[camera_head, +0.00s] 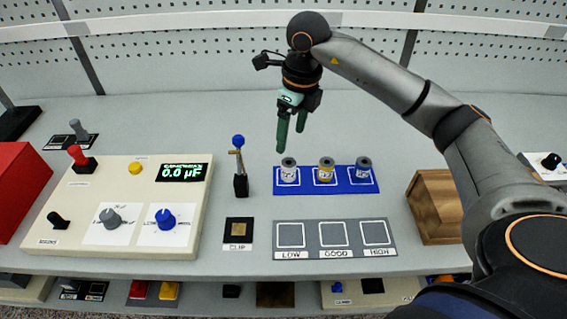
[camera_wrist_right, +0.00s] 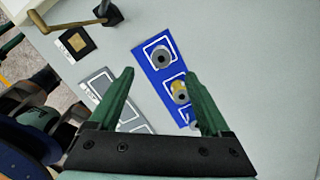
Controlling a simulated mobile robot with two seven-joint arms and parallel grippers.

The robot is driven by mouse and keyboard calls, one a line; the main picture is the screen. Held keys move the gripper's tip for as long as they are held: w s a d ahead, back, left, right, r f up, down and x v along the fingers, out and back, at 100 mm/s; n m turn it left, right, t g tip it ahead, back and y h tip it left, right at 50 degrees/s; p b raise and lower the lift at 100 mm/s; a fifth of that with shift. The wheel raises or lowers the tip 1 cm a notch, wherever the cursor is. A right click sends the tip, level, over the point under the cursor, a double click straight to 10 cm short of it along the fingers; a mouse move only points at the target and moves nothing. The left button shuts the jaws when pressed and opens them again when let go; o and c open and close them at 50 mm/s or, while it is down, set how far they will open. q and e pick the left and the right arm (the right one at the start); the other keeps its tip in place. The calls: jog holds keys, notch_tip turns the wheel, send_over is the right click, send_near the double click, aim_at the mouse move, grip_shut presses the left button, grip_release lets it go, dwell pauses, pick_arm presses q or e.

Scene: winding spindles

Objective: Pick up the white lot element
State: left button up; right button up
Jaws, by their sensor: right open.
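The white lot element (camera_head: 289,172) is a short upright cylinder with a grey top. It stands in the left square of the blue mat (camera_head: 307,188). In the right wrist view it shows from above (camera_wrist_right: 161,57), inside a white outline. My right gripper (camera_head: 290,141) is open and empty, pointing down above and behind the mat. Its two green fingers (camera_wrist_right: 158,73) stand apart, with the white element showing beyond the gap between their tips.
The yellow element (camera_head: 325,172) and blue element (camera_head: 363,170) stand close by on the same mat. A lever with a blue knob (camera_head: 238,142) rises left of the mat. A grey LOW/GOOD/HIGH tray (camera_head: 333,256) lies in front. A wooden box (camera_head: 432,207) stands at right.

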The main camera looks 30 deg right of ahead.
aim_at(289, 163)
jog(key=f, duration=0.6)
jog(key=shift+w+a+f, duration=0.1)
jog(key=shift+w+a, duration=0.05)
jog(key=shift+w, duration=0.05)
jog(key=shift+w+f+p, duration=0.15)
jog(key=shift+f+p, duration=0.2)
jog(key=shift+f, duration=1)
jog(key=shift+w+f+p, duration=0.1)
jog(key=shift+f+p, duration=0.25)
jog(key=shift+f, duration=0.95)
grip_shut()
